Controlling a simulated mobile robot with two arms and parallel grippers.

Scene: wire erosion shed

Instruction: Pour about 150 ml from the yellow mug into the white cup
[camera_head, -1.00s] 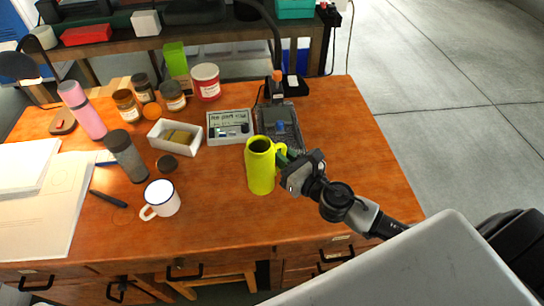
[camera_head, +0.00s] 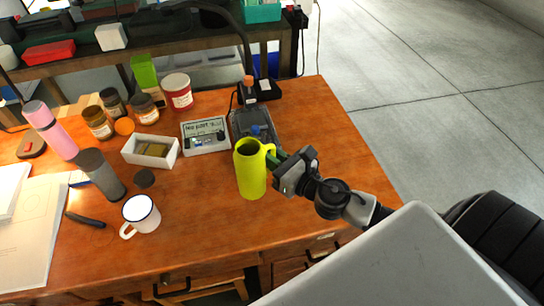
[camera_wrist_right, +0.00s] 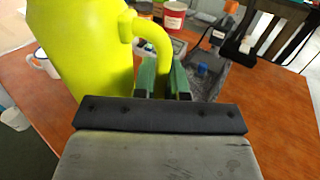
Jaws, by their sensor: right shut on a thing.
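The yellow mug (camera_head: 251,172) is tall and upright, at the right part of the wooden desk. It also fills the left of the right wrist view (camera_wrist_right: 80,45). My right gripper (camera_head: 279,163) comes from the right and is shut on the mug's handle; its green fingers (camera_wrist_right: 163,80) lie on either side of the handle in the wrist view. I cannot tell whether the mug's base touches the desk. The white cup (camera_head: 141,215), with a dark rim and a handle toward the lower left, stands upright to the left of the mug. My left gripper is not in view.
A white box (camera_head: 150,152), a sign device (camera_head: 206,136) and a dark tray device (camera_head: 254,124) lie behind the mug. Desk between mug and cup is clear.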

